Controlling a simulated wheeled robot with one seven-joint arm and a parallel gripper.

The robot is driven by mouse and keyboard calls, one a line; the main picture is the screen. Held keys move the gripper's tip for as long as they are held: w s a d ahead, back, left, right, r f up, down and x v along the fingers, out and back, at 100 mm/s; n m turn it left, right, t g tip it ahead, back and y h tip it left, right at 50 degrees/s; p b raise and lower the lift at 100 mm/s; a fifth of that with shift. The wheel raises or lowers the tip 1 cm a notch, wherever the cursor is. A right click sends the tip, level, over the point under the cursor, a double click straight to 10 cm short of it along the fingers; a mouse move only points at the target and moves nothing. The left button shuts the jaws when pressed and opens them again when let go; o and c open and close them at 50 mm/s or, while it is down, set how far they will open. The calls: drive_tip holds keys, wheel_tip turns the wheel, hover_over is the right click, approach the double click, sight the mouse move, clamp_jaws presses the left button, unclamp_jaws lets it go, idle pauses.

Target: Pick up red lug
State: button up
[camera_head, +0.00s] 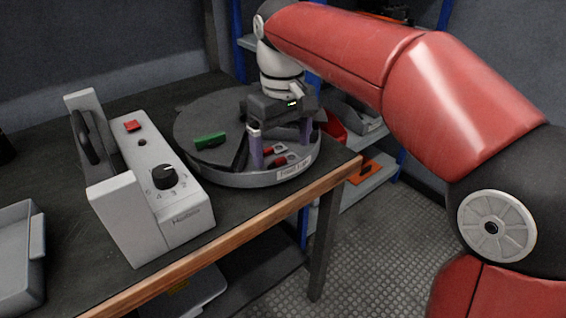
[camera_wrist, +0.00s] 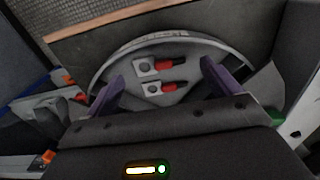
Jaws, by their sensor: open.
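Two red lugs with grey metal ends lie side by side in an open section of the round grey tray (camera_head: 245,181). In the head view one red lug (camera_head: 276,150) is farther back and the other red lug (camera_head: 279,160) is nearer the rim. In the wrist view they show as an upper red lug (camera_wrist: 160,64) and a lower red lug (camera_wrist: 160,87). My gripper (camera_head: 281,150) is open and points down over this section. Its purple fingers (camera_wrist: 168,80) stand on either side of the two lugs, with nothing held between them.
A dark lid covers most of the tray, with a green piece (camera_head: 209,140) on it. A grey device with a dial (camera_head: 164,177) stands to the left on the dark table (camera_head: 240,215). A grey bin (camera_head: 18,255) sits at the far left. Shelves stand behind the table.

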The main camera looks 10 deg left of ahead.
drive_tip(key=shift+f, duration=0.85)
drive_tip(key=shift+c, duration=0.3)
drive_tip(key=c, duration=1)
drive_tip(key=shift+r, duration=0.15)
